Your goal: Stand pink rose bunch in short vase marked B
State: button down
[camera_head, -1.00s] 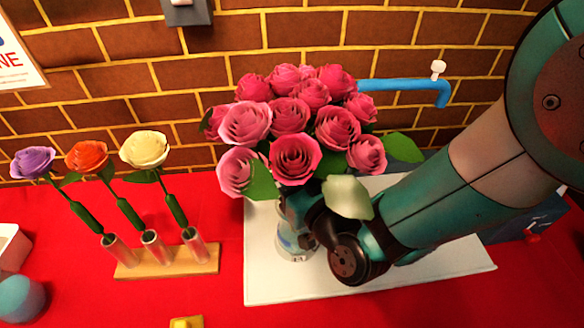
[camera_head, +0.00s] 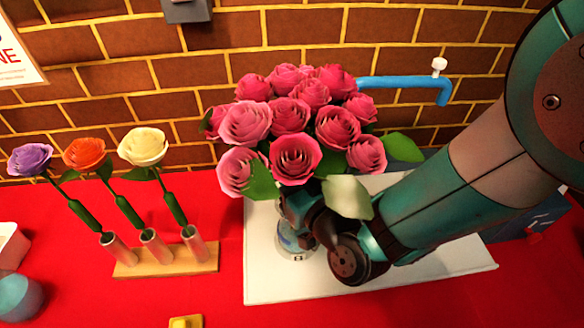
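The pink rose bunch (camera_head: 290,125) stands upright over the white board (camera_head: 300,287), its several blooms and green leaves facing me. Below it, a small part of a clear glass vase (camera_head: 292,246) shows at the board's left side; any letter on it cannot be read. My gripper (camera_head: 298,210) reaches in from the right, just under the blooms at the stems. Its fingers are mostly hidden by the leaves and my wrist, so I cannot see whether they are closed. The stems' lower ends are hidden too.
A wooden stand (camera_head: 168,262) with metal tubes holds a purple, an orange and a cream rose on the left. A blue pipe (camera_head: 405,83) juts along the brick wall behind. Red cloth (camera_head: 90,290) lies open in front.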

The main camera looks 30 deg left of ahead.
jog(key=shift+f+b, duration=0.25)
jog(key=shift+b, duration=0.05)
jog(key=c, duration=0.8)
grip_release()
